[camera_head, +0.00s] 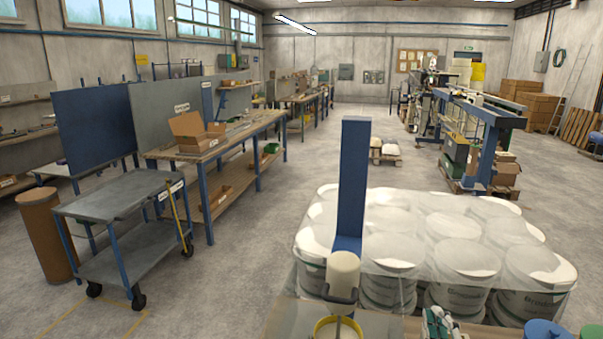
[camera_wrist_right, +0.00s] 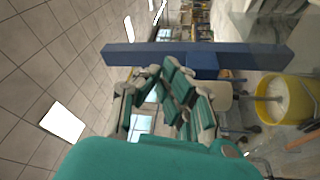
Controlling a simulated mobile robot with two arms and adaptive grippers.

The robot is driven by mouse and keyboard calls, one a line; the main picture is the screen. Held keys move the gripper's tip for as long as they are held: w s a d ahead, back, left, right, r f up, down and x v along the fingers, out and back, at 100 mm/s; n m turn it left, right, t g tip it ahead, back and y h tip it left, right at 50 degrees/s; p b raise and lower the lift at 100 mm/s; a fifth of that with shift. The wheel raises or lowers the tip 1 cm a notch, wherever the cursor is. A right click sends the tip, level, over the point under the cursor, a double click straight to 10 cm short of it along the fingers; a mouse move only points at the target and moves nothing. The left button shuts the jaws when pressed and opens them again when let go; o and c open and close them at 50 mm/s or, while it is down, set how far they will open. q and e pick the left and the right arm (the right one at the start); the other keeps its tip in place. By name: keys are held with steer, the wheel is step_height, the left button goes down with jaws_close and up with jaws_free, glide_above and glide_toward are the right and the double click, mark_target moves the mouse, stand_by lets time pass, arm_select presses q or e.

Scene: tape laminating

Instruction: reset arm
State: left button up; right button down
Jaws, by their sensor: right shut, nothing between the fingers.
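My right gripper (camera_head: 437,322) shows at the bottom edge of the head view, right of the blue post (camera_head: 354,185). Only its green and dark fingers are visible there. In the right wrist view its fingers (camera_wrist_right: 165,80) are shut with nothing between them, and the green gripper body fills the lower part. The blue post also shows in this view (camera_wrist_right: 140,54), running sideways behind the fingers. The gripper looks apart from everything around it. My left gripper is in neither view.
Wrapped white buckets (camera_head: 467,258) stand just beyond my right gripper. A cream cylinder (camera_head: 343,272) sits at the post's foot, above a yellow bucket (camera_head: 338,328). Blue (camera_head: 545,332) and green round tops are at the lower right. A cart (camera_head: 120,195) stands left; the floor between is clear.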

steer(key=s+d+f+m+g+h, duration=0.3)
steer(key=s+f+m+g+h, duration=0.2)
steer(key=s+f+m+g, duration=0.5)
steer(key=s+a+f+m+g+y, duration=0.1)
steer(key=s+a+f+g+y, duration=0.3)
steer(key=s, duration=0.6)
steer(key=s+a+f+m+g+y, duration=0.1)
steer(key=s+a+f+m+g, duration=0.1)
steer(key=s+a+f, duration=0.55)
steer(key=s+d+f+g+b, duration=0.1)
steer(key=s+f+b, duration=0.1)
steer(key=f, duration=1.2)
steer(key=s+d+f+g+b, duration=0.1)
steer(key=s+f, duration=0.1)
steer(key=f, duration=1.2)
steer(key=s+d+f+g+b, duration=0.1)
steer(key=s+d+f+b, duration=0.1)
steer(key=s+f, duration=1.3)
step_height(320, 180, down, 2)
steer(key=shift+s+d+f+n+h, duration=0.3)
steer(key=shift+s+d+n, duration=0.1)
steer(key=shift+d, duration=0.1)
